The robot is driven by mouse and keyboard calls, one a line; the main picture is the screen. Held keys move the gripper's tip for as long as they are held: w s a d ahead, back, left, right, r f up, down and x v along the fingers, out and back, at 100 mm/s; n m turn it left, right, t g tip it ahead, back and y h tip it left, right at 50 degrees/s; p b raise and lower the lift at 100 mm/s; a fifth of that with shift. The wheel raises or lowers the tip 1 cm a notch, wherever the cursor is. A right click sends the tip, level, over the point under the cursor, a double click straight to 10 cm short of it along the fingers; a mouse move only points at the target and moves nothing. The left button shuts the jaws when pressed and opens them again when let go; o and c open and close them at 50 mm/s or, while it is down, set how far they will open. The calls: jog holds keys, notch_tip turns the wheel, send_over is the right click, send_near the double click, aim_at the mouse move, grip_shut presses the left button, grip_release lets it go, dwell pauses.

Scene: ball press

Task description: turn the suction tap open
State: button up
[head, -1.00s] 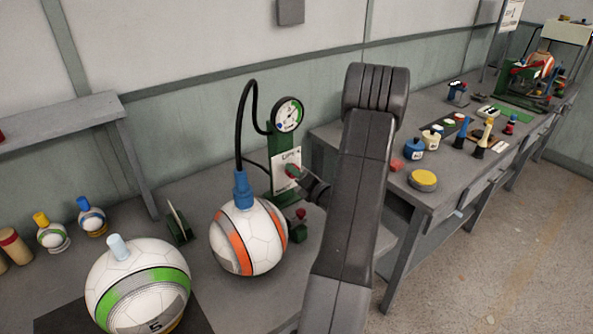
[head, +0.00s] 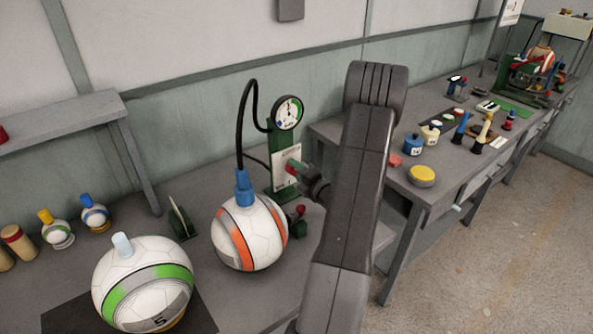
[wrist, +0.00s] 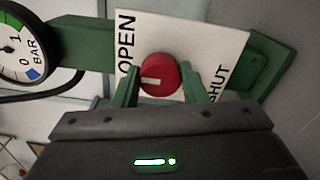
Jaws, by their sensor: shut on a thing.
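The suction tap is a round red knob (wrist: 162,70) with a white mark, in front of a white placard (wrist: 205,42) lettered OPEN and SHUT. In the wrist view the mark points left, toward the side with OPEN. My gripper (wrist: 160,78) is shut on the knob, one green finger on each side. In the head view the knob (head: 291,169) shows only in part beside my gripper, below the gauge (head: 288,112). The placard (head: 287,155) stands on the green post there, partly covered by my arm.
An orange-striped ball (head: 250,235) with a blue fitting and black hose stands left of the post. A green-striped ball (head: 140,285) is at the front left. A small red-topped green part (head: 298,226) is below my gripper. Another bench (head: 425,195) with several small items stands right.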

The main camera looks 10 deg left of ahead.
jog(key=o, duration=1)
jog(key=shift+c, duration=0.2)
jog(key=b+v, duration=0.2)
jog(key=v, duration=1.2)
jog(key=shift+b, duration=0.3)
jog(key=shift+w+a, duration=0.1)
jog(key=shift+w, duration=0.05)
jog(key=p+x, duration=0.2)
jog(key=x, duration=1.1)
jog(key=shift+w+a, duration=0.25)
jog(key=shift+s+d, duration=0.1)
